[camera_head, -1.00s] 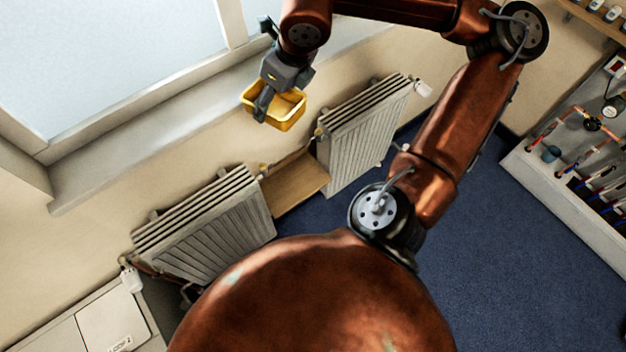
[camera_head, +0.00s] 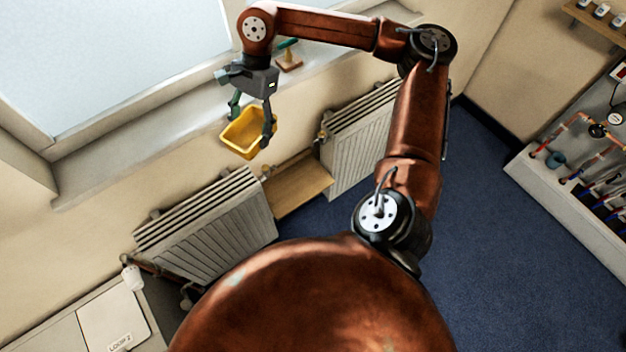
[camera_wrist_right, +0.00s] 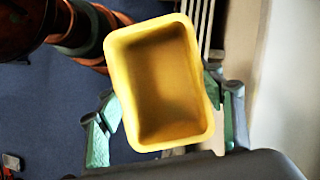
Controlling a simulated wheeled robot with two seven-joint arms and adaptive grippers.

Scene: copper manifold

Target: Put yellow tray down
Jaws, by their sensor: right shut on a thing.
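The yellow tray (camera_head: 246,138) is an open, empty box held above the wooden shelf between the two radiators. It also shows in the right wrist view (camera_wrist_right: 160,80), filling the middle with its inside facing the camera. My right gripper (camera_head: 251,119) is shut on the tray, with a green-padded finger on each side of it. The fingers also show in the right wrist view, on either side of the tray (camera_wrist_right: 167,128). My left gripper is not in view.
A grey radiator (camera_head: 206,224) stands left of the bare wooden shelf (camera_head: 298,187), another radiator (camera_head: 360,125) right of it. A windowsill (camera_head: 150,135) runs behind, with a small green-and-brown object (camera_head: 288,57) on it. A pipe board (camera_head: 580,165) stands at right.

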